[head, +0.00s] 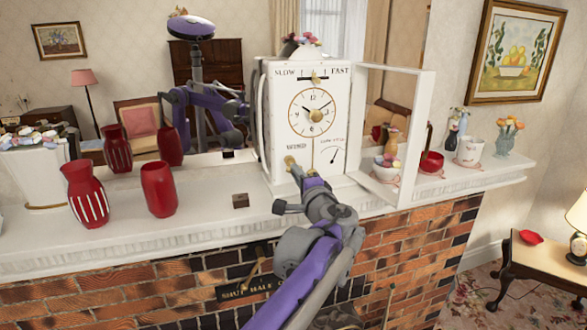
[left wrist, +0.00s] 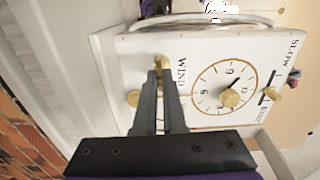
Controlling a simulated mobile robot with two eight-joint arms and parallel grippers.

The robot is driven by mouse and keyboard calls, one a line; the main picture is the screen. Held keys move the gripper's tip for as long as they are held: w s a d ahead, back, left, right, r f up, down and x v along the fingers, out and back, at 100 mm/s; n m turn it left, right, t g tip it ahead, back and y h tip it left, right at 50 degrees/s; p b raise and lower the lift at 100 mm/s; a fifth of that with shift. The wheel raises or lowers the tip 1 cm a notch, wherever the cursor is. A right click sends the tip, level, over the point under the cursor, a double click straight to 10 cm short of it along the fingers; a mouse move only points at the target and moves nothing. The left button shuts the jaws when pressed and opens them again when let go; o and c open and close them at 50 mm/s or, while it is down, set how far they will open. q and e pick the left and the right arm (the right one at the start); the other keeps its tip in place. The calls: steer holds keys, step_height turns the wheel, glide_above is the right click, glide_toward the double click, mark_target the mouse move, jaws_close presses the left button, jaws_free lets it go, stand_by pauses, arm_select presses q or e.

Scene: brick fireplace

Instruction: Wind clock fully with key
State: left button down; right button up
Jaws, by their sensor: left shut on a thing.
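The white clock (head: 309,122) stands on the mantel, its round dial facing me and its white-framed door (head: 427,110) swung open to the right. A small gauge (head: 338,151) sits low on its face. My left gripper (head: 296,172) is at the lower left of the clock face. In the left wrist view its fingers (left wrist: 162,82) are shut on a brass key (left wrist: 162,62) beside the "WIND" lettering. Another round brass piece (left wrist: 133,98) shows beside the fingers. How far the key sits in the clock is hidden. My right gripper is not in view.
Red vases (head: 159,189) stand left of the clock, with a small dark block (head: 240,201) nearer. A mirror behind reflects the room. The front mantel edge is mostly clear.

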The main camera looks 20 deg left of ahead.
arm_select(q)
steer(key=m, duration=0.3)
steer(key=shift+m, duration=0.4)
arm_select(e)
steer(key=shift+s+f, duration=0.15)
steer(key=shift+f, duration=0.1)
arm_select(q)
steer(key=m, duration=0.4)
steer(key=shift+m+b, duration=0.3)
steer(key=shift+b, duration=0.05)
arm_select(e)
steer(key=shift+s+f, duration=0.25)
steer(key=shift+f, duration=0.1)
arm_select(q)
steer(key=m, duration=0.3)
steer(key=shift+a+r+m+b, duration=0.15)
steer(key=shift+m+b, duration=0.15)
steer(key=shift+m, duration=0.5)
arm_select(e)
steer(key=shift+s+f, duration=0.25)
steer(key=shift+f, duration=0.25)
